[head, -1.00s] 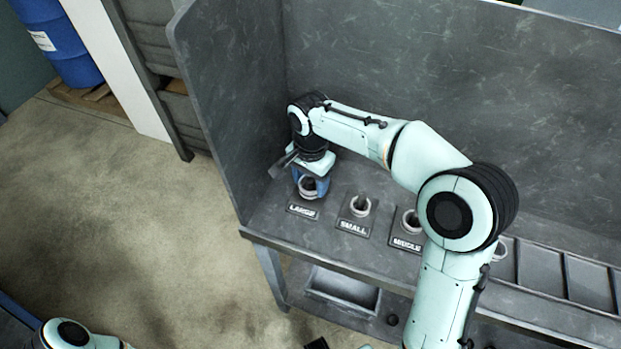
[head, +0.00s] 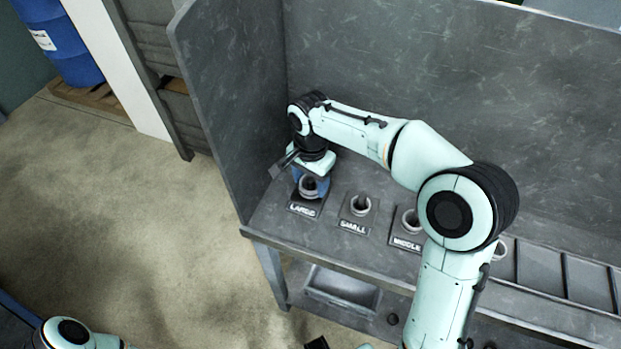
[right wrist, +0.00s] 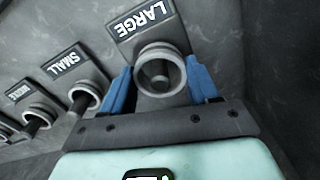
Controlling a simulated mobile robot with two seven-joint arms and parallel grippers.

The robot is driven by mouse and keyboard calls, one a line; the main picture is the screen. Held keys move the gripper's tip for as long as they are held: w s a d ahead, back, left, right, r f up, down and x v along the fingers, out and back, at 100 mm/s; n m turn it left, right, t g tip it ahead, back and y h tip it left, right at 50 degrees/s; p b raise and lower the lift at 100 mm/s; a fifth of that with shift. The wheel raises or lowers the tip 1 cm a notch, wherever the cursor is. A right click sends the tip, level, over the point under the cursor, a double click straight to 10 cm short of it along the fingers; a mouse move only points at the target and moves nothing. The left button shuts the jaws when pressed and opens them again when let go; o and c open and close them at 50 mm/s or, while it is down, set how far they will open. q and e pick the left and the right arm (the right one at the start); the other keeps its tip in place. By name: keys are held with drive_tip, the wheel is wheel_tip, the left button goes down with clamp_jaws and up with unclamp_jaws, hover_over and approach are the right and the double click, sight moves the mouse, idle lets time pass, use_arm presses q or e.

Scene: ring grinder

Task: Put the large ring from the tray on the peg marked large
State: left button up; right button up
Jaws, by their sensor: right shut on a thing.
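My right gripper (head: 311,186) points down at the plate marked large (head: 302,209). Its blue fingers are shut on the large ring (head: 307,188), a grey ring. In the right wrist view the ring (right wrist: 150,85) sits between the two fingers (right wrist: 160,88) and is around the peg (right wrist: 155,70), whose dark top shows inside it. The LARGE label (right wrist: 141,19) is just beyond. I cannot tell whether the ring touches the plate.
Grey rings are around the small peg (head: 360,205) and the middle peg (head: 410,219). A ring-like shape (head: 500,250) shows beside my right arm near the tray (head: 540,268). A side wall (head: 230,120) and a back wall (head: 420,90) enclose the bench.

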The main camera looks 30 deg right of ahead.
use_arm(q)
drive_tip(key=shift+s+f+b, duration=0.15)
drive_tip(key=shift+f+b, duration=0.2)
use_arm(e)
drive_tip(key=shift+f, duration=0.6)
drive_tip(key=o, duration=0.9)
drive_tip(key=shift+r+p, duration=1.85)
drive_tip(key=shift+r, duration=1)
drive_tip(key=shift+r+p, duration=1.4)
drive_tip(key=shift+r, duration=1.3)
use_arm(q)
drive_tip(key=w+r, duration=0.6)
drive_tip(key=r, duration=0.2)
drive_tip(key=shift+t, duration=0.3)
drive_tip(key=shift+s, duration=0.1)
use_arm(e)
drive_tip(key=shift+f, duration=0.1)
